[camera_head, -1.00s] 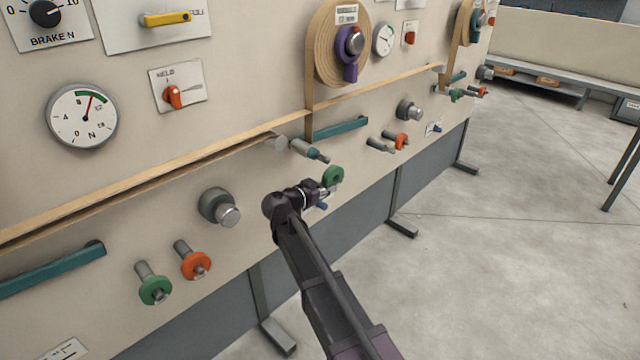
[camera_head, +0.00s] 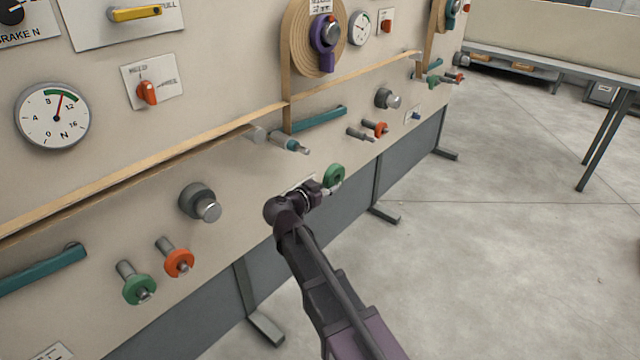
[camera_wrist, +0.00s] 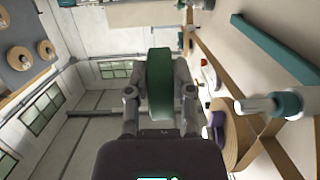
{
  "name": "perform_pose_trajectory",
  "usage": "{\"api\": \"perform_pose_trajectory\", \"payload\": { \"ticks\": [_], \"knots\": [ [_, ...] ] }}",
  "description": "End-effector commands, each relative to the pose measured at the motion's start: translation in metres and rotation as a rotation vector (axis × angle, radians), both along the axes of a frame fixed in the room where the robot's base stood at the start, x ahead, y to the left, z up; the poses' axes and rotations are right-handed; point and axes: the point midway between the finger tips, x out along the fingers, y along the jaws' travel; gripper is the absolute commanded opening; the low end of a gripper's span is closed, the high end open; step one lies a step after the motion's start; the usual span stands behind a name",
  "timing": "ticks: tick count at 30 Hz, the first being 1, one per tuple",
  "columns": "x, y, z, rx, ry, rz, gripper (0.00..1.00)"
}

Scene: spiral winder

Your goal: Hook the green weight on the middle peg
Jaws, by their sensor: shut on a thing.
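The green weight (camera_head: 334,176) is a thick disc held up at the end of my arm, in front of the panel's lower part. In the wrist view the green weight (camera_wrist: 159,84) sits between both fingers of my gripper (camera_wrist: 160,92), which is shut on it. A bare grey peg (camera_head: 360,134) on the middle part of the panel is up and to the right of the weight, apart from it. An orange weight (camera_head: 376,129) hangs on the peg beside it.
At the left, a green weight (camera_head: 139,289) and an orange weight (camera_head: 179,263) hang on pegs. A teal-tipped roller (camera_head: 290,143) juts out above my gripper; it also shows in the wrist view (camera_wrist: 284,104). Panel feet (camera_head: 384,213) stick out onto the floor.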

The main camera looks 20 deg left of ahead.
Motion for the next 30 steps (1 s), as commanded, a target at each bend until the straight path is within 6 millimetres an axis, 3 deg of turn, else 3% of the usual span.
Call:
{"api": "perform_pose_trajectory", "payload": {
  "ticks": [12,30],
  "knots": [
    [-0.011,-0.027,0.005,0.0,0.0,-0.001,0.0],
    [-0.012,-0.032,0.005,-0.001,-0.001,-0.002,0.0]
  ]
}}
